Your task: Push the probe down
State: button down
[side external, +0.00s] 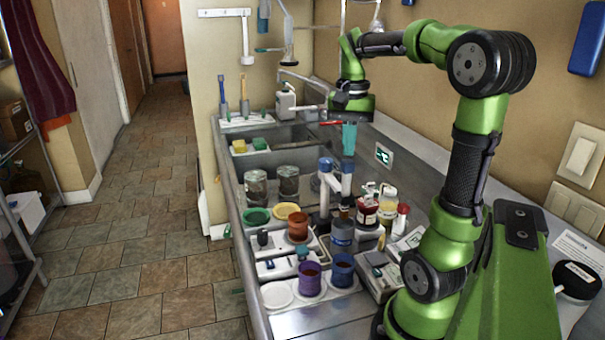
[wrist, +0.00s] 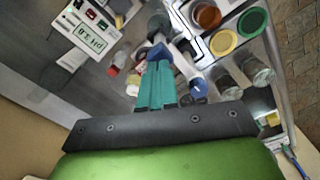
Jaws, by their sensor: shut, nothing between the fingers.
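A white stand with blue caps, which looks like the probe holder (side external: 346,184), rises among the containers in the side view. A blue-capped part (wrist: 156,51) and a second blue cap (wrist: 199,88) show in the wrist view. A dark, slim part (side external: 344,211), perhaps the probe, hangs below the stand's right end, above a grey-blue container (side external: 342,232). My gripper (side external: 348,154) points down with its teal fingers closed and empty, just above the right blue cap. In the wrist view the fingertips (wrist: 159,64) overlap the near blue cap; contact cannot be told.
Several bottles (side external: 388,204) stand right of the stand. An orange cup (side external: 298,228), a purple cup (side external: 309,283) and a blue cup (side external: 342,272) stand nearer. Glass jars (side external: 255,188) are at the left. A meter with a display (wrist: 88,38) lies beside the bottles.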

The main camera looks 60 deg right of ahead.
aim_at(348, 161)
jog(key=shift+f, duration=0.3)
jog(key=shift+f, duration=3.2)
jog(key=shift+r, duration=2.6)
